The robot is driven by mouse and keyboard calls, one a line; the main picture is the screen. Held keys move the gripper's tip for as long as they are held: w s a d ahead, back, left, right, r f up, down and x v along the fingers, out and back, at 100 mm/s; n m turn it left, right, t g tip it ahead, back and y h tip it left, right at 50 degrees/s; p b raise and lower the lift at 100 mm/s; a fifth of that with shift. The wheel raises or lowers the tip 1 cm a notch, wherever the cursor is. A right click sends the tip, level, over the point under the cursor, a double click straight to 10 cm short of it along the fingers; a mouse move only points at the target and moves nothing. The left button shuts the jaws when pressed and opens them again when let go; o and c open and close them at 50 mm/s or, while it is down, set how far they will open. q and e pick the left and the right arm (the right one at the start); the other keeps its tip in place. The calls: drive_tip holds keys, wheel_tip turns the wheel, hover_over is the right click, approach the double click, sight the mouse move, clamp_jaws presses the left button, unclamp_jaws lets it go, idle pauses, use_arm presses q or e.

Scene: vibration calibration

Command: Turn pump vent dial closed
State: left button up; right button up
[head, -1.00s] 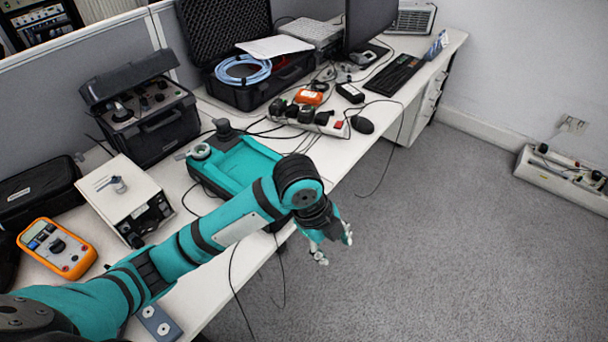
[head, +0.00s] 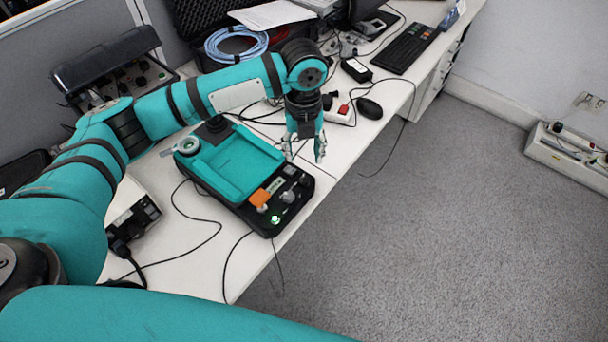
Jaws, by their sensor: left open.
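The teal-topped black pump unit (head: 240,165) lies on the white bench, with a shallow tray in its top. Its front panel carries an orange part (head: 260,198), a lit green button (head: 275,219) and small grey knobs (head: 288,196). A round pale dial (head: 187,146) sits at its left corner, and a black knob (head: 216,123) at its back corner. I cannot tell which of these is the vent dial. My left gripper (head: 304,154) is open, empty and pointing down near the unit's right end, apart from the knobs. My right gripper is out of view.
A grey box (head: 130,210) with black connectors stands left of the unit. A power strip (head: 341,112), a mouse (head: 369,108) and a keyboard (head: 405,49) lie at the back right. Loose cables cross the bench (head: 200,262). The bench edge runs close by the unit's right side.

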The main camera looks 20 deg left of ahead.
sight(304, 179)
use_arm(q)
drive_tip(key=f, duration=1.1)
drive_tip(key=shift+w, duration=0.25)
drive_tip(key=shift+p, duration=0.3)
clamp_jaws()
